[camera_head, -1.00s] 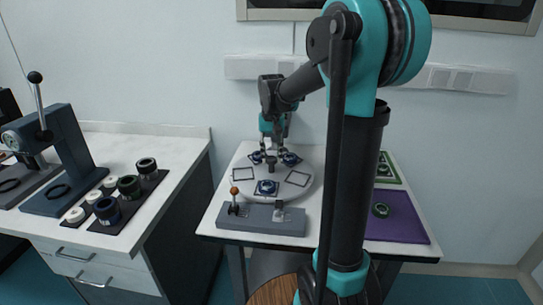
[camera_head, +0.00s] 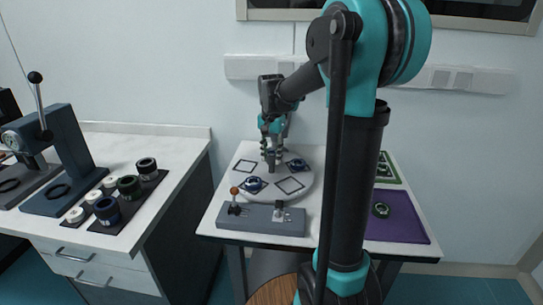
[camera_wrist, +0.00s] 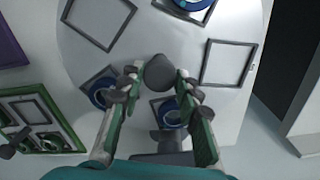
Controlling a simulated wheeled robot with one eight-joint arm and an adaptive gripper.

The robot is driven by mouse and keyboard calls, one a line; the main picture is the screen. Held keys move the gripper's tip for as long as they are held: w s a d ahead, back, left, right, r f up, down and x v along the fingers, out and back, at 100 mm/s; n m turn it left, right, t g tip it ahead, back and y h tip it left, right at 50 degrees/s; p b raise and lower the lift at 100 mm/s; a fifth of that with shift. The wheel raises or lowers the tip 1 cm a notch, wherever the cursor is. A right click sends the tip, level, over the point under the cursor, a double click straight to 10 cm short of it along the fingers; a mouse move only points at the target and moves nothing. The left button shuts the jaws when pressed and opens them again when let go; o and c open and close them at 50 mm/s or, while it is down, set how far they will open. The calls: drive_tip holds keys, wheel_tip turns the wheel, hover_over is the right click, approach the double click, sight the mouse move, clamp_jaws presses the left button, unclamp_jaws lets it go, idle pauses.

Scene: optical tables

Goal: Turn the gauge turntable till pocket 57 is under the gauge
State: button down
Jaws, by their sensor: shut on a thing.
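The pale round turntable (camera_head: 270,192) stands on the white table and carries blue round pieces and square pocket frames. Its dark central knob (camera_wrist: 160,72) is between my fingers in the wrist view. My gripper (camera_head: 271,155) is shut on this knob from above. One blue piece (camera_head: 253,184) sits front left and another (camera_head: 297,165) at the back right. Empty frames show at the back left (camera_head: 245,166) and front right (camera_head: 290,186). The wrist view also shows a blue piece (camera_wrist: 170,113) partly behind a finger. Pocket numbers are too small to read, and I cannot make out the gauge for certain.
A purple mat (camera_head: 405,226) and green tray (camera_head: 391,174) lie right. On the left bench are a press (camera_head: 62,150) and a dark tray of round pieces (camera_head: 150,185).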

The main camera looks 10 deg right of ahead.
sight(271, 158)
drive_tip(key=shift+m, duration=0.8)
drive_tip(key=c, duration=1)
unclamp_jaws()
drive_tip(key=shift+c, duration=0.2)
wheel_tip(271, 158, up, 12)
